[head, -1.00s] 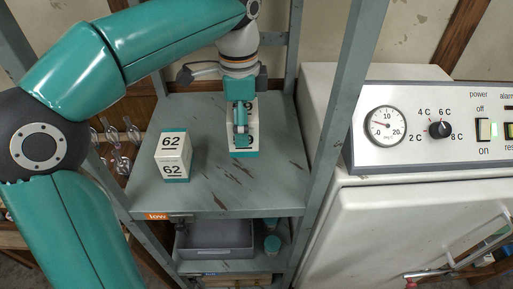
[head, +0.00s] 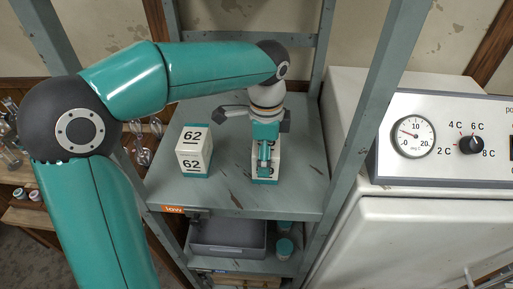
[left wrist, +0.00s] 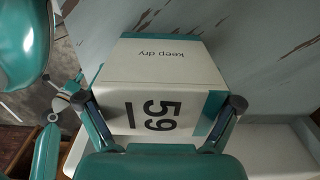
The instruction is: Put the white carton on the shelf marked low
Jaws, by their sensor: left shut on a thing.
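A white carton (head: 274,163) with a teal base is in my left gripper (head: 265,153), over the grey shelf marked low (head: 240,198). In the left wrist view the carton (left wrist: 155,65) shows "keep dry" and "59", with the fingers of my left gripper (left wrist: 160,104) closed on its two sides. The carton looks upright in the head view, near its base level with the shelf top; I cannot tell whether it touches. The orange label "low" (head: 173,209) is on the shelf's front edge.
Another white carton marked 62 (head: 194,150) stands on the shelf to the left, with a gap between. Grey shelf posts (head: 375,110) flank the shelf. A white cabinet (head: 420,235) with a dial panel stands right. A grey bin (head: 230,238) sits on the shelf below.

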